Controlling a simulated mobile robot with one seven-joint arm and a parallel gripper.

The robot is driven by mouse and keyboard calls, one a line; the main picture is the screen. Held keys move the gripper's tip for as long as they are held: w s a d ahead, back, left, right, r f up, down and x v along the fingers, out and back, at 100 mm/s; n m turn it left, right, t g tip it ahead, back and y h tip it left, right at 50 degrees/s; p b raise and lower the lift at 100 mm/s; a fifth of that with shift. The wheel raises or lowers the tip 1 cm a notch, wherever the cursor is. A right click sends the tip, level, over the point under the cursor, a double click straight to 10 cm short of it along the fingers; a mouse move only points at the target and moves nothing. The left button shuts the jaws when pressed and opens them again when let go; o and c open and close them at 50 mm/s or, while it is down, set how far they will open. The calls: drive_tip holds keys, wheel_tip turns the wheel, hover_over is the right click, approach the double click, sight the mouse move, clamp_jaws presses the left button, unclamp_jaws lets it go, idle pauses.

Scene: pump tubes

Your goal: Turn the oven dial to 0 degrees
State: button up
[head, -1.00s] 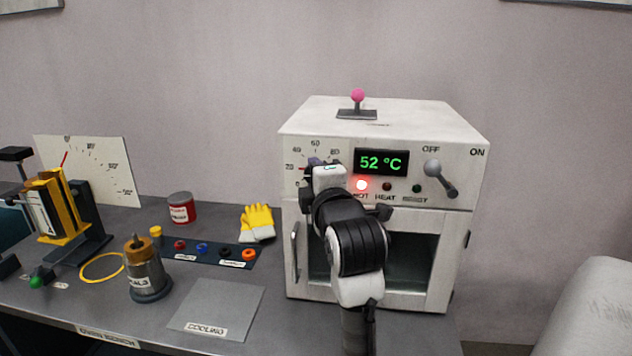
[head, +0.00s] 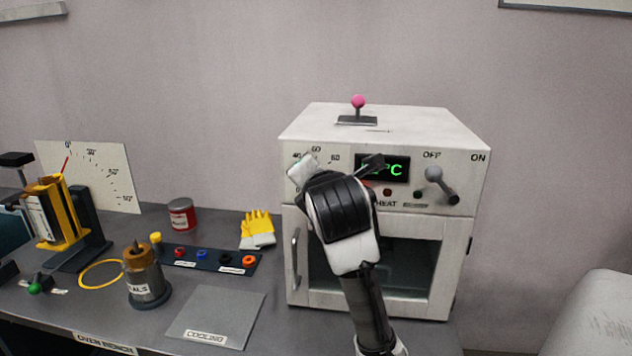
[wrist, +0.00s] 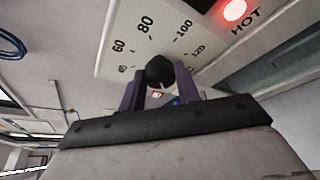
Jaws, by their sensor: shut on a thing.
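The white oven (head: 440,130) stands at the right end of the bench. Its dial is hidden behind my arm in the head view. In the wrist view the black dial knob (wrist: 160,70) sits on the white panel, with the numbers 60, 80, 100 and 120 around it. My gripper (wrist: 158,80) has its two purple fingers on either side of the knob, shut on it. The dial's exact setting cannot be read. The green display (head: 383,169) is partly covered by my arm. A red light (wrist: 234,9) glows beside HOT in the wrist view.
The oven's on/off lever (head: 441,184) is right of the display, and a pink-knobbed lever (head: 358,104) stands on top. The door handle (head: 295,258) is left of my arm. Yellow gloves (head: 257,229) and a cooling plate (head: 216,315) lie to the left.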

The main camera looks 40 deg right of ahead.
idle(0.4)
drive_tip(key=o, duration=1)
drive_tip(key=b+v, duration=0.1)
drive_tip(key=v, duration=1.2)
drive_tip(key=shift+s+a+r+b, duration=0.2)
drive_tip(key=shift+s+r+b, duration=0.1)
drive_tip(key=shift+b, duration=0.05)
